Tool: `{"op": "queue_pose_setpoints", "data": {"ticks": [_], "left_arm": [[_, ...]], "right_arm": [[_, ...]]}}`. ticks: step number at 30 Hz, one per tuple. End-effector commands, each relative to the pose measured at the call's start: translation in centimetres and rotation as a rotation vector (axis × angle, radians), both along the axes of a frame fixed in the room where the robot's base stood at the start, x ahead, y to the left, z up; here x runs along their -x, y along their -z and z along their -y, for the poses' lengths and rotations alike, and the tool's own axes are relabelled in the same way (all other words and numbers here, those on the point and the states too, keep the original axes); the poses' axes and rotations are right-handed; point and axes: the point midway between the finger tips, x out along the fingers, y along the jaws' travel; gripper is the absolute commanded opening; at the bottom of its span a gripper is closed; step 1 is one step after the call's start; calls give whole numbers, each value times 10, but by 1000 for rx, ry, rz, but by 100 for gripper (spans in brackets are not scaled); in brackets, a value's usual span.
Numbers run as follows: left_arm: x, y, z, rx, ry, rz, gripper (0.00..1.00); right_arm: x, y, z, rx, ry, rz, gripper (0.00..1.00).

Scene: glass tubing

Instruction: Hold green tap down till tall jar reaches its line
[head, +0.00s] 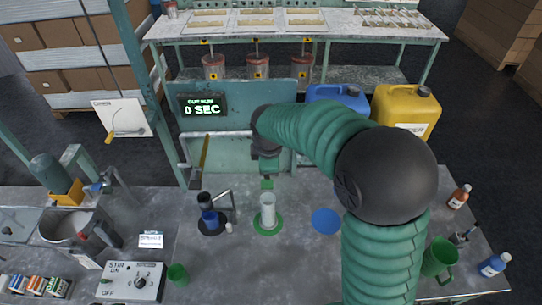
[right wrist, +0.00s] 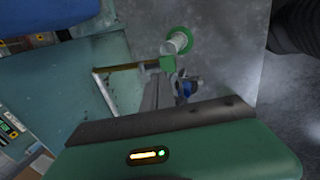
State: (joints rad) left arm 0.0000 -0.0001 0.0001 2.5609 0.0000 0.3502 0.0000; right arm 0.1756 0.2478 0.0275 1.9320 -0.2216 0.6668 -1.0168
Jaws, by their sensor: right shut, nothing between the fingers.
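The tall jar (head: 268,215), clear with a pale look, stands upright on a green disc (head: 266,230) on the bench. Its open top also shows in the right wrist view (right wrist: 178,42). The green tap (head: 267,184) sits just above the jar's mouth, and its green block also shows in the right wrist view (right wrist: 167,63). My right gripper (head: 266,158) is shut and empty, just above and behind the tap; I cannot tell whether it touches. The jar's line and any liquid level are too small to read. My left gripper is out of view.
A jar with blue content (head: 208,214) stands on a dark disc left of the tall jar. An empty blue disc (head: 326,221) lies to the right. A display (head: 203,106) reads 0 SEC.

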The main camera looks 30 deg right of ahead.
Motion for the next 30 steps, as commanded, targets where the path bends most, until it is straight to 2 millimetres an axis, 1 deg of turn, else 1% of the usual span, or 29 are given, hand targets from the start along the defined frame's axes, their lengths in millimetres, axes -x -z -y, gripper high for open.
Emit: {"op": "queue_pose_setpoints", "data": {"ticks": [1,4,6,9,14,24,26,28,29,30], "left_arm": [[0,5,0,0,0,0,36],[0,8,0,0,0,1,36],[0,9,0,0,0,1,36],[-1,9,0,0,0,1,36],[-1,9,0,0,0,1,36],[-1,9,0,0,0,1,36],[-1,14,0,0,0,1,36],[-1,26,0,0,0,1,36],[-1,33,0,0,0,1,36],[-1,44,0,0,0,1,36]], "right_arm": [[-1,-9,-1,1,0,6,0],[2,-29,-3,0,1,3,0],[3,-38,-4,1,0,2,0],[5,-47,-5,1,-1,-1,0],[6,-50,-4,-1,0,-1,0],[6,-49,-4,-2,2,-1,0],[9,-39,-8,-14,21,-1,0],[19,-12,-19,-58,95,6,0],[27,4,-27,-85,144,10,0],[39,30,-38,-130,229,15,0]]}}
